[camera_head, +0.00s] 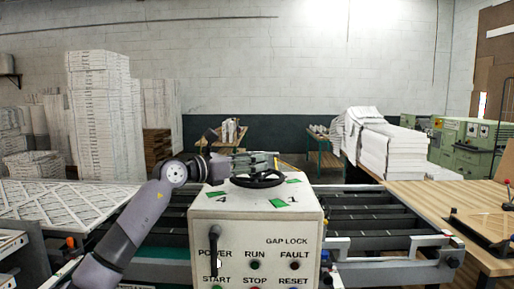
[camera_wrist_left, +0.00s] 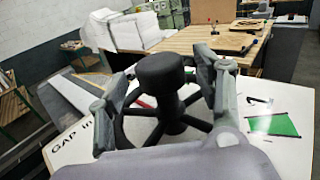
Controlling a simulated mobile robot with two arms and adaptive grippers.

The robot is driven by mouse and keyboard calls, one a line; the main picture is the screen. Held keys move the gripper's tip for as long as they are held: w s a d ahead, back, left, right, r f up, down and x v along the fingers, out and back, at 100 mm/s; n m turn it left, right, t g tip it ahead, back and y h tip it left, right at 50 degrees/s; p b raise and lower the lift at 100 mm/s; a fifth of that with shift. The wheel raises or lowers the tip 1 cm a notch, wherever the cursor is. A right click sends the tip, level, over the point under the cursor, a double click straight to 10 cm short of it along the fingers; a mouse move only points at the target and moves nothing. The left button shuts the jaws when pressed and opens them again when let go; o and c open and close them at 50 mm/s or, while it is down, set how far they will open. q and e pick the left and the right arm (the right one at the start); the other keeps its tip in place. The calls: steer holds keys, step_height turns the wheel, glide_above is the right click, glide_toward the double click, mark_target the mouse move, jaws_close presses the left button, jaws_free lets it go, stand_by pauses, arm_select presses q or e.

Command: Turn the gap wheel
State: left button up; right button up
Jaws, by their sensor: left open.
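The gap wheel (camera_head: 258,180) is a black spoked handwheel lying flat on top of the white control box (camera_head: 256,222). Green marks and the numbers 4 and 1 are printed around it. My left gripper (camera_head: 262,160) is at the wheel's far side in the head view. In the left wrist view the open fingers of my left gripper (camera_wrist_left: 165,85) stand on either side of the wheel's black knob (camera_wrist_left: 161,70), with gaps showing beside it. The wheel's rim and spokes (camera_wrist_left: 172,112) show below the knob. My right gripper is in neither view.
The box front has a black lever (camera_head: 214,250), power, run and fault lights and a gap lock label. Roller conveyors (camera_head: 370,222) run behind and to the right. White filters (camera_head: 60,212) lie at the left, and a wooden table (camera_head: 430,200) stands at the right.

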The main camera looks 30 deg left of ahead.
arm_select(q)
steer(key=shift+p+x, duration=0.35)
steer(key=shift+x, duration=0.95)
steer(key=shift+c, duration=0.3)
jaws_close()
